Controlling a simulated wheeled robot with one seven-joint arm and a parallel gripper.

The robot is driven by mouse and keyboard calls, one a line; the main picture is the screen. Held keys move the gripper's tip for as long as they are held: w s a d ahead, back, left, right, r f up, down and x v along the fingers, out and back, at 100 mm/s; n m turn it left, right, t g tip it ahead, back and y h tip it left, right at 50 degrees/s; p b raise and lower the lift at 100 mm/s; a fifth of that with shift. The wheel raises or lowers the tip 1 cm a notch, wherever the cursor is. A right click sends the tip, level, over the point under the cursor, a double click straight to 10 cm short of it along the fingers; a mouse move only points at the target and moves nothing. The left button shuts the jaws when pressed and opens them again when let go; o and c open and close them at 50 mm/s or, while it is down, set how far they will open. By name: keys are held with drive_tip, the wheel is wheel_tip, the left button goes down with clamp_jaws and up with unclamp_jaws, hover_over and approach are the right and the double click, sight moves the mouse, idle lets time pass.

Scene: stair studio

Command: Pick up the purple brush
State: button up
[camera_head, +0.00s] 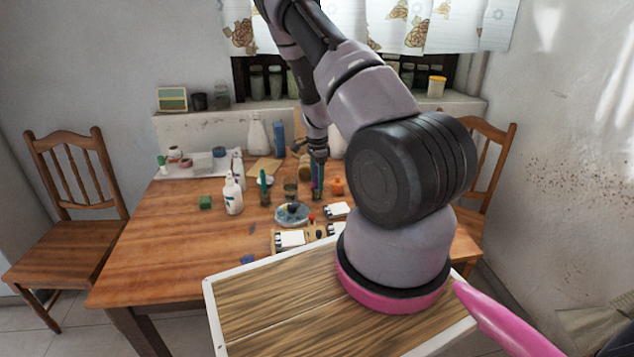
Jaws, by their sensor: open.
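My gripper (318,156) hangs pointing down over the back part of the wooden table (165,230). It is small in this view, and its jaws are open. Just below it stands a slim upright thing with a dark purple part (316,186) and a bluish-green part above. It looks like the purple brush, perhaps among others in a holder, but it is too small to be sure. I cannot tell whether the fingers are around it or only above it.
A white bottle (233,195), a green brush in a jar (264,188), an orange bottle (337,186) and a round palette (292,213) stand close by. Taller bottles (257,134) and a blue box (279,138) stand behind. The table's left front is mostly clear. Chairs (75,180) flank the table.

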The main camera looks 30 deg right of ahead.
clamp_jaws()
wheel_tip(320, 180, up, 10)
drive_tip(key=shift+r, duration=0.1)
idle(0.5)
